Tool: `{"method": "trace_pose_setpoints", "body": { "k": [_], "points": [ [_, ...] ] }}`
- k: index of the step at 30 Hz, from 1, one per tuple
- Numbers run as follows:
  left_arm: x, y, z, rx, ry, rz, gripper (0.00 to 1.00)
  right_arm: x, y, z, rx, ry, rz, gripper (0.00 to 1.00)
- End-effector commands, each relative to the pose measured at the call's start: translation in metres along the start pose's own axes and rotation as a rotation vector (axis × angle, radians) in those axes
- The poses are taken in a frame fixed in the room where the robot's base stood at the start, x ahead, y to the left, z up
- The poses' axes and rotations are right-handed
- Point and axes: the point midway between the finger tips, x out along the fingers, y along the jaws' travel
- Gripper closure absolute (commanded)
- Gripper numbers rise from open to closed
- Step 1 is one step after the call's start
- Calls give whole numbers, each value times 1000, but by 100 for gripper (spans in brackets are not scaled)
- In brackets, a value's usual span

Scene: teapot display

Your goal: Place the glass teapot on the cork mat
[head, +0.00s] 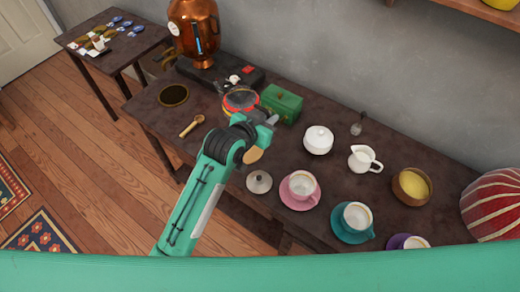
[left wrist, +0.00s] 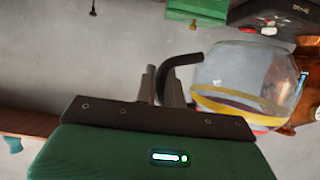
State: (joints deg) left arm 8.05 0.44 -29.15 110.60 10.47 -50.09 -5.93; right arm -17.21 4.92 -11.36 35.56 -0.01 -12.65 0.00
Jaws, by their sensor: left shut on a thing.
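The glass teapot (head: 240,100) has a yellow band, red at its base and a dark curved handle. It is at the back of the dark table, beside the green box, partly hidden by my gripper. My left gripper (head: 252,119) is shut on its handle; the left wrist view shows the handle between the fingers (left wrist: 170,88) and the clear body (left wrist: 243,72) beside them. I cannot tell whether its base touches anything. A tan piece (head: 254,155), probably the cork mat, shows on the table below my gripper, mostly hidden by it. My right gripper is not in view.
A green box (head: 281,103) stands close to the teapot, and a copper urn (head: 195,30) behind. A metal lid (head: 259,181), pink cup (head: 302,187), white sugar bowl (head: 318,140) and creamer (head: 364,158) stand to the right. A wooden scoop (head: 191,125) and dark round disc (head: 173,95) lie left.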

Motion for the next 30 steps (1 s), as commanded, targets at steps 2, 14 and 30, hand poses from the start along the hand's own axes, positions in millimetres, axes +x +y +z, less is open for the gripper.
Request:
{"method": "trace_pose_setpoints", "body": {
  "k": [2, 14, 30],
  "points": [
    [8, 0, 21, -2, -4, -1, 100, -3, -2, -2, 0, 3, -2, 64],
    [42, 0, 102, 1, 1, -1, 100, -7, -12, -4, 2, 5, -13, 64],
    [60, 1, 144, 1, 5, -2, 100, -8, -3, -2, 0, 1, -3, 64]
  ]
}}
